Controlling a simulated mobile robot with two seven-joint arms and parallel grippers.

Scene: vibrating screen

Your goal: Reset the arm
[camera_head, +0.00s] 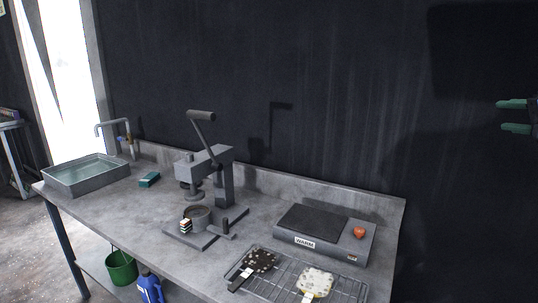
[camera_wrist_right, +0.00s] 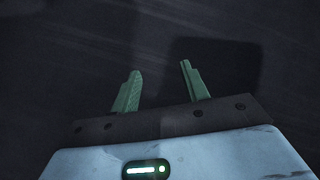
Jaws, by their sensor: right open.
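My right gripper (camera_head: 514,116) shows at the right edge of the head view, raised in front of the dark wall and well away from the worktop. Its two green fingers are apart with nothing between them. The right wrist view shows the same gripper (camera_wrist_right: 158,88) open and empty, facing a plain dark surface. My left gripper is in neither view.
The grey worktop (camera_head: 150,208) carries a lever press (camera_head: 222,180), a water-filled sink (camera_head: 86,172), a teal block (camera_head: 149,180), a warming plate (camera_head: 314,222) marked WARM with a red knob (camera_head: 360,232), and a wire rack (camera_head: 286,281) holding two items. A green bucket (camera_head: 121,268) stands below.

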